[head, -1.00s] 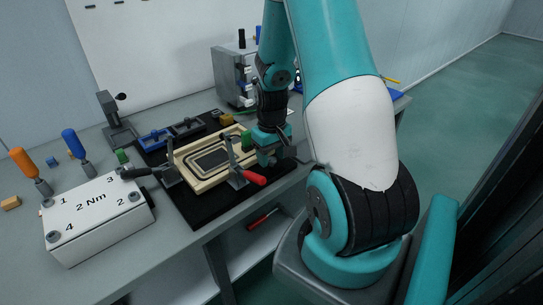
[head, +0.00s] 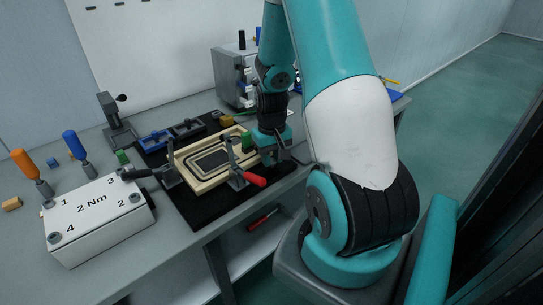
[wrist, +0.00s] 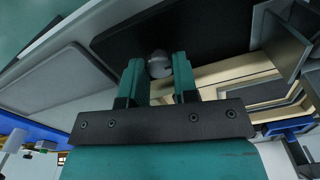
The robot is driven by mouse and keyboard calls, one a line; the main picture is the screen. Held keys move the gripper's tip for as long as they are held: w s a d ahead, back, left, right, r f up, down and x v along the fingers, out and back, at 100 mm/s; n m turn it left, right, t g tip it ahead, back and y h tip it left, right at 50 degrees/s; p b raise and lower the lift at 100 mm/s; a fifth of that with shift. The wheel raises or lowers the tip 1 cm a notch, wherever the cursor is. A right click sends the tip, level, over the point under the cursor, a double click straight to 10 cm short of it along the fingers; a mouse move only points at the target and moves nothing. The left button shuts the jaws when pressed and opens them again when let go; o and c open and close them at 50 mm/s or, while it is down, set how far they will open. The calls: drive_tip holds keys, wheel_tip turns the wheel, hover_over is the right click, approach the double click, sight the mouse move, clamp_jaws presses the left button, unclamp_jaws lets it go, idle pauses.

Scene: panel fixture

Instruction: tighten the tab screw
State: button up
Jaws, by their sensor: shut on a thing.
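The beige panel frame (head: 192,180) with dark rings inside lies on a black mat on the bench. My gripper (head: 270,160) is at the frame's right end, pointing down. In the wrist view the two teal fingers of my gripper (wrist: 159,82) are closed on a round grey knob (wrist: 159,63), which I take to be the tab screw. The knob sits between the fingertips, over the dark mat beside the frame. In the head view the knob is hidden by my gripper.
A clamp with a red handle (head: 254,180) stands at the frame's near edge, close to my gripper. Another clamp with a black handle (head: 137,174) is at the left end. A white 2 Nm box (head: 100,222) stands left. Blue and grey trays lie behind.

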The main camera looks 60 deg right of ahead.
sight(272, 160)
drive_tip(key=o, duration=0.9)
wheel_tip(272, 160, up, 17)
drive_tip(key=shift+r+p, duration=0.2)
drive_tip(key=shift+p, duration=0.35)
